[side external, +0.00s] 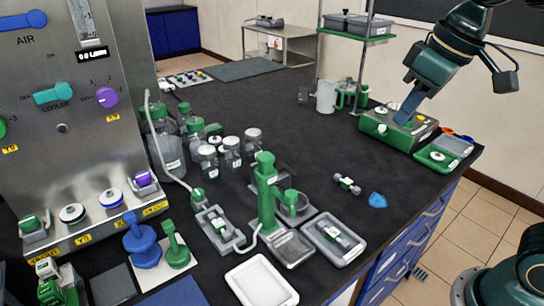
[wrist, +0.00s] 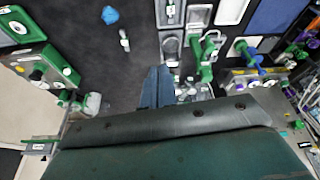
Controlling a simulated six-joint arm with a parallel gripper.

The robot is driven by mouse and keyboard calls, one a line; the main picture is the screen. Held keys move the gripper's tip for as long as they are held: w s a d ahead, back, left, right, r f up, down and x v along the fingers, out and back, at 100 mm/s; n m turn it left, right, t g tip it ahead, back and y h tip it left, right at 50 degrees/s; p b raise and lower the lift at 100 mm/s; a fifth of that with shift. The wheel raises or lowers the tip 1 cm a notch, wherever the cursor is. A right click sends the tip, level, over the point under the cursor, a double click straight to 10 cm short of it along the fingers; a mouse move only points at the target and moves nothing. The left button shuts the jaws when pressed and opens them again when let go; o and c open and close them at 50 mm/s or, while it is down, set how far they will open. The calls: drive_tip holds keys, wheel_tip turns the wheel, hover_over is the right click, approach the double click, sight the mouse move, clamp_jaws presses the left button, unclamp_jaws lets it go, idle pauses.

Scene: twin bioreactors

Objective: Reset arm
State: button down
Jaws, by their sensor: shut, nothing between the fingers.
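My gripper (side external: 404,116) hangs from my arm at the upper right in the side external view. Its blue fingers point down and are shut with nothing between them. In that view they overlap a green and grey device (side external: 398,128); I cannot tell the gap from the side. In the wrist view my gripper (wrist: 158,72) shows as blue fingers closed together over the dark bench top, and the device (wrist: 46,68) lies off to the left. No object is held.
A green pump stand (side external: 266,190), a grey tray (side external: 334,238) and several capped bottles (side external: 232,152) stand on the black bench. A small clear vial (side external: 347,184) and a blue piece (side external: 377,200) lie near the front edge. The bench middle is mostly clear.

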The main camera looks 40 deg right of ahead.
drive_tip(key=s+d+f+m+t, duration=0.1)
drive_tip(key=s+d+f, duration=0.2)
drive_tip(key=s, duration=0.6)
drive_tip(key=shift+s+f+m+t, duration=0.15)
drive_tip(key=shift+f+m+t, duration=0.25)
drive_tip(key=shift+f, duration=0.95)
idle(0.5)
